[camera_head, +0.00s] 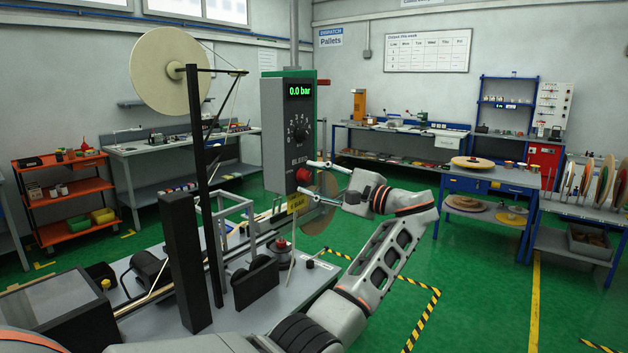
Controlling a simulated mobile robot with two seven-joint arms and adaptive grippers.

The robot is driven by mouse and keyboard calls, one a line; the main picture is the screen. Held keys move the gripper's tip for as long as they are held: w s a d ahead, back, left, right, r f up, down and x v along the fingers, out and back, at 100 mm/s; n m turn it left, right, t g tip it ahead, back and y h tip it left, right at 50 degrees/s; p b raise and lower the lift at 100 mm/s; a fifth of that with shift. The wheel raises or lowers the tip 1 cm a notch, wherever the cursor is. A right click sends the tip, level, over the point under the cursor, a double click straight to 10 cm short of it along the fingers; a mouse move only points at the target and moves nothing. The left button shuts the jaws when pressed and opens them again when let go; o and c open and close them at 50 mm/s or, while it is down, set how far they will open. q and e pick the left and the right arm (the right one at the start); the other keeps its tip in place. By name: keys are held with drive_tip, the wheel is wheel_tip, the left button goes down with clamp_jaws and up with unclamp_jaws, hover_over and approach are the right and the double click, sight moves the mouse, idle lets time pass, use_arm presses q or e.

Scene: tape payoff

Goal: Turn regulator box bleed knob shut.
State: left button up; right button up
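The regulator box (272,113), grey with a green edge, stands at the middle of the view. Its display (299,90) reads 0.0 bar. A black numbered dial (299,134) sits below the display. The red bleed knob (303,177) is low on the box face, under a partly readable label. My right gripper is not in view.
A bench (160,325) carries black posts, rollers and a large cream reel (168,72) left of the box. A yellow tag (297,202) is just below the knob. A brown disc (321,205) stands behind the gripper. Green floor (480,285) is clear to the right.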

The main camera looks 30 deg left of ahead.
use_arm(q)
drive_tip(key=d, duration=0.7)
drive_tip(key=shift+s+d+f, duration=0.2)
drive_tip(key=shift+s+d, duration=0.05)
drive_tip(key=shift+s, duration=0.05)
idle(0.4)
wheel_tip(320, 180, down, 35)
drive_tip(key=a+m+t+h, duration=0.2)
drive_tip(key=m+t+h, duration=0.1)
drive_tip(key=t+h, duration=0.3)
drive_tip(key=s+d+f+h, duration=0.2)
drive_tip(key=s+f+h, duration=0.15)
drive_tip(key=f, duration=0.55)
drive_tip(key=s+d+f+h, duration=0.25)
drive_tip(key=s+f, duration=0.25)
drive_tip(key=f, duration=0.4)
drive_tip(key=s+d+f+n+t+h, duration=0.15)
drive_tip(key=s+d+f+h, duration=0.25)
drive_tip(key=s+f, duration=0.45)
drive_tip(key=s+d+r+n+h, duration=0.1)
drive_tip(key=s+d+n+h, duration=0.1)
drive_tip(key=s, duration=0.6)
drive_tip(key=s+d+r+n+t+h, duration=0.1)
drive_tip(key=s+d, duration=0.3)
drive_tip(key=s, duration=0.5)
drive_tip(key=shift+s+r+n+h, duration=0.2)
drive_tip(key=shift+r+n+h, duration=0.4)
drive_tip(key=shift+h, duration=0.2)
